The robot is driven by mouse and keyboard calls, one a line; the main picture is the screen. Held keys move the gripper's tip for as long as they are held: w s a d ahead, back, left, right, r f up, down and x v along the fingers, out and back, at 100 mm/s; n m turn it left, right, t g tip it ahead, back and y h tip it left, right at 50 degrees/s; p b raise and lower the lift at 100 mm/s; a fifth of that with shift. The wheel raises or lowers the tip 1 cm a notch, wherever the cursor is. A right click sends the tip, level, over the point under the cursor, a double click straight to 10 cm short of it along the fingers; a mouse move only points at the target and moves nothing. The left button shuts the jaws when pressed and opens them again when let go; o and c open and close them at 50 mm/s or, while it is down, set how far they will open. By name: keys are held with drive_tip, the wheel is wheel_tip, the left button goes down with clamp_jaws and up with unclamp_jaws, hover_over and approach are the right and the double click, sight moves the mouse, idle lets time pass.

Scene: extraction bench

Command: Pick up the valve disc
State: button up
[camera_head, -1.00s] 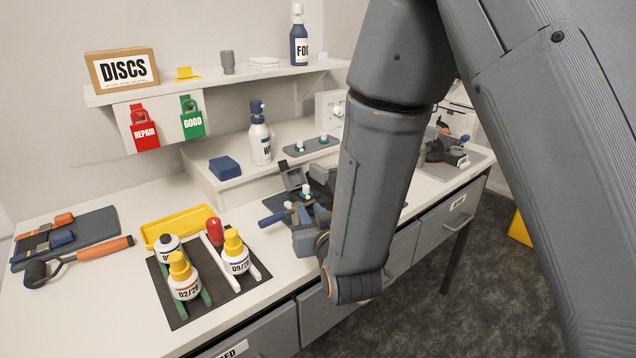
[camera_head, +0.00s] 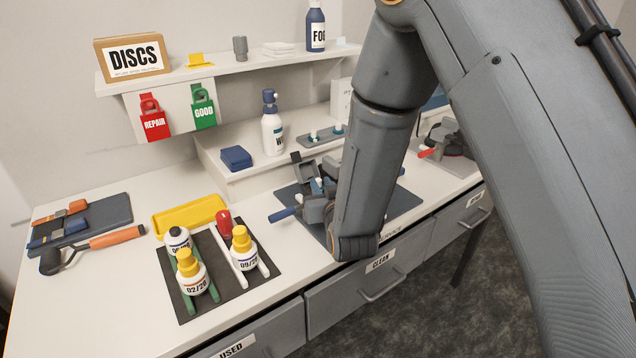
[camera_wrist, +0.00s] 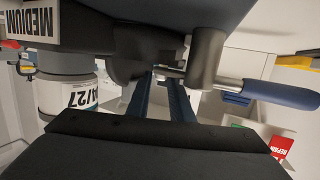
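I cannot make out the valve disc for certain. In the head view a small white and teal piece (camera_head: 317,186) shows at the dark clamp fixture (camera_head: 307,168) on the bench. My forearm hides much of that spot. My gripper (camera_wrist: 162,80) shows in the wrist view as two blue-grey fingers with a gap between them. Their tips reach under a dark valve body (camera_wrist: 115,50) labelled MEDIUM, beside a blue-handled lever (camera_wrist: 268,93). The tips are partly hidden, and I see nothing clearly held.
Two similar pieces stand on a grey plate (camera_head: 305,140) behind the fixture. The front bench strip is clear.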

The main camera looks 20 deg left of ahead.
drive_tip(key=shift+x, duration=0.8)
drive_tip(key=shift+c, duration=0.3)
clamp_jaws()
